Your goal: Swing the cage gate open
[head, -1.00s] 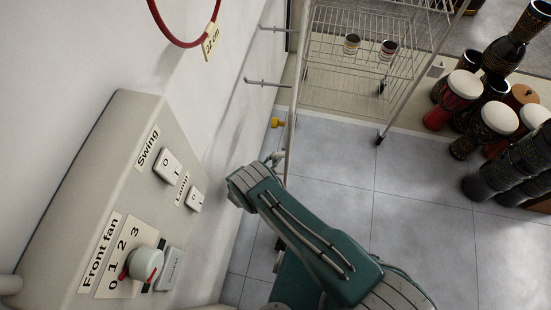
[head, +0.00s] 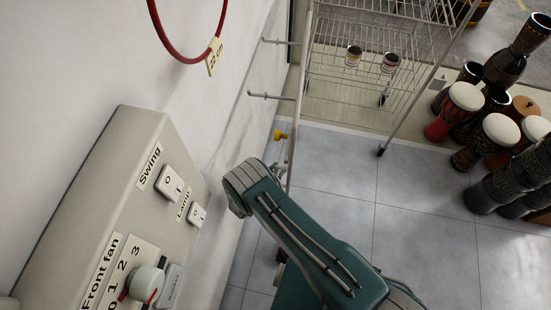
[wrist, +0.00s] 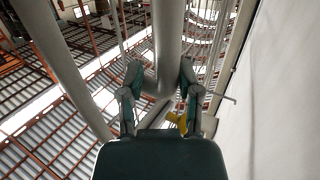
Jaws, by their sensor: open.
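My gripper (wrist: 161,72) is open in the wrist view, its two fingers on either side of a thick grey pipe (wrist: 169,35). I cannot tell whether they touch it. I cannot make out a cage gate for certain. Curved thin wires (wrist: 203,38) show behind the right finger in the wrist view. A wire-mesh frame (head: 340,70) with pale posts stands at the top of the head view, with two small cups in it; whether it includes the gate is unclear.
A switch box (head: 125,165) labelled Swing, Lamp and Front fan is on the left wall. A red ring (head: 178,52) and metal hooks are on the wall. A yellow fitting (head: 281,135) is near the post. Several drums (head: 500,130) stand right; the tiled floor (head: 410,225) between is clear.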

